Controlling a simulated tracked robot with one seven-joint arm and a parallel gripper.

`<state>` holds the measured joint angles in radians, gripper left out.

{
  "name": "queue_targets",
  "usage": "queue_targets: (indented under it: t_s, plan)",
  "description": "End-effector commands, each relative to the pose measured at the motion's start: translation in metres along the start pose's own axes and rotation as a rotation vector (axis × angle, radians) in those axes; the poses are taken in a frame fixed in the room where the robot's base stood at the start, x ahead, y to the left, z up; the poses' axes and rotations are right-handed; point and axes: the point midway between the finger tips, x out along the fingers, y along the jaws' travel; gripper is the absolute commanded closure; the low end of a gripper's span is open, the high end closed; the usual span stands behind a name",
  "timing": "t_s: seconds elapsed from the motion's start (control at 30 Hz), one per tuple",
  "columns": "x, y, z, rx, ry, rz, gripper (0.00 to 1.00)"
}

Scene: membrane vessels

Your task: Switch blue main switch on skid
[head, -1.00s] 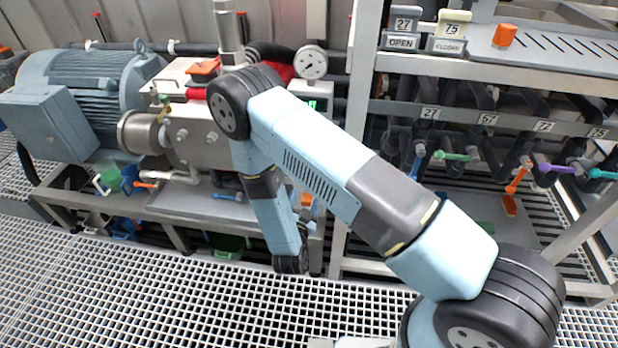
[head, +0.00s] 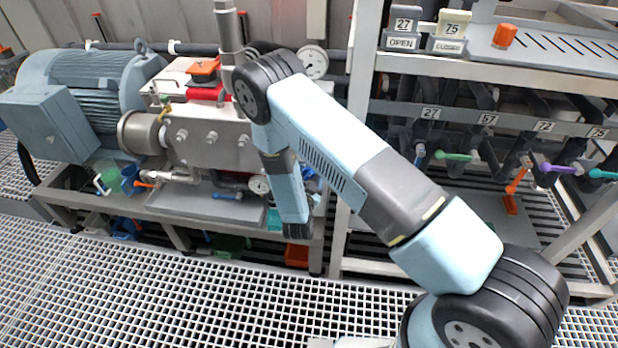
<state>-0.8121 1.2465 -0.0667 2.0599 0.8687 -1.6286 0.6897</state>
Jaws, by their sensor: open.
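The skid (head: 205,207) is a grey metal frame carrying a motor and a pump. I cannot make out a blue main switch for certain; my arm covers the skid's right end. A small blue patch (head: 311,172) shows just right of my forearm, too small and covered to identify. A blue lever handle (head: 225,196) sits low on the skid. My arm reaches across from the lower right, and its forearm hangs down in front of the skid's right end. My gripper's fingers are hidden behind the forearm.
A large grey-blue motor (head: 90,85) stands at left, beside the metal pump (head: 210,145). A pressure gauge (head: 313,62) is right of my elbow. The rack (head: 480,66) at right holds several coloured valve handles. The grating floor (head: 180,290) in front is clear.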

Motion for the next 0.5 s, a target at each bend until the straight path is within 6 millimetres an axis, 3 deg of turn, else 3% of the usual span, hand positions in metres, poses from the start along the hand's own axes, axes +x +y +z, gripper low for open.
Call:
queue_targets:
  t_s: [0.07,0.5]
  plan:
    - [-0.0001,-0.0001,0.0000,0.000,0.000,0.000,0.26]
    - [-0.0004,0.0000,0.0001,0.000,0.000,0.000,0.67]
